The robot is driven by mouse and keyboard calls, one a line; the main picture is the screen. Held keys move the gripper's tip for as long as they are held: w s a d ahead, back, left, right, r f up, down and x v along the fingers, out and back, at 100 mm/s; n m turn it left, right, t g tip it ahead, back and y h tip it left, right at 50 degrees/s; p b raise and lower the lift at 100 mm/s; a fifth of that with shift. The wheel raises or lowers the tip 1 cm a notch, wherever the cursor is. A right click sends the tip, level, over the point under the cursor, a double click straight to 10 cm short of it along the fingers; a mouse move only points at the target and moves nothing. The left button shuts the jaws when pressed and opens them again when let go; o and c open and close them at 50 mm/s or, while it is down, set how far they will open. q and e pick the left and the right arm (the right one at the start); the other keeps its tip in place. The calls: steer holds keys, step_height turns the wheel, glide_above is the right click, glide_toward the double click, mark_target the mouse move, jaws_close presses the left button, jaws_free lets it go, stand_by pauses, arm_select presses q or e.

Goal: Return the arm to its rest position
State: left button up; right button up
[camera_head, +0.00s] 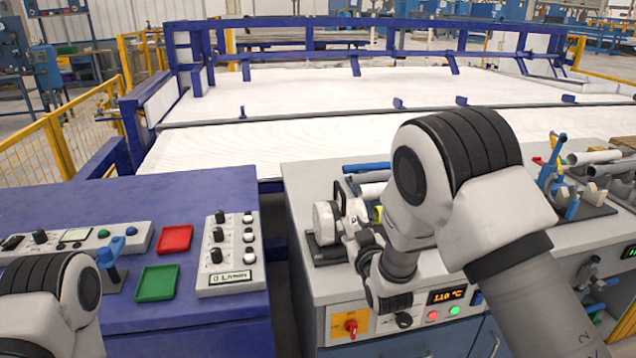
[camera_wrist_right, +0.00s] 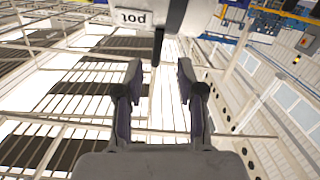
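My right arm reaches in from the lower right over the grey workbench (camera_head: 300,180) and bends down in front of the machine with the 110 °C display (camera_head: 455,296). My right gripper (camera_head: 352,212) is partly hidden by my wrist in the head view. In the right wrist view the right gripper (camera_wrist_right: 158,80) has its two fingers apart, with nothing held between them; they point up toward the ceiling. My left arm shows only as a joint at the lower left, and its gripper is out of view.
White pipes (camera_head: 594,157) lie at the right of the bench beside a blue-handled clamp tool (camera_head: 560,165). A blue pipe (camera_head: 366,167) lies behind my right wrist. A blue table (camera_head: 130,200) at left holds a red tray (camera_head: 174,239), a green tray (camera_head: 157,283) and a control box (camera_head: 230,255).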

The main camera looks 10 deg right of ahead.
steer(key=s+d+f+m+g+p, duration=0.15)
steer(key=s+f+g, duration=0.25)
steer(key=s+f, duration=0.6)
steer(key=s+d+f+g, duration=0.3)
steer(key=s+f+g, duration=0.2)
steer(key=s+f, duration=0.5)
steer(key=s+d+f+g, duration=0.1)
steer(key=s+f+g, duration=0.3)
steer(key=s, duration=0.7)
steer(key=s+f+m+g, duration=0.1)
steer(key=s+f+g, duration=0.3)
steer(key=s, duration=0.8)
step_height(320, 180, down, 2)
steer(key=shift+s+d+p, duration=0.2)
steer(key=shift+d+p, duration=0.15)
steer(key=shift+p, duration=0.1)
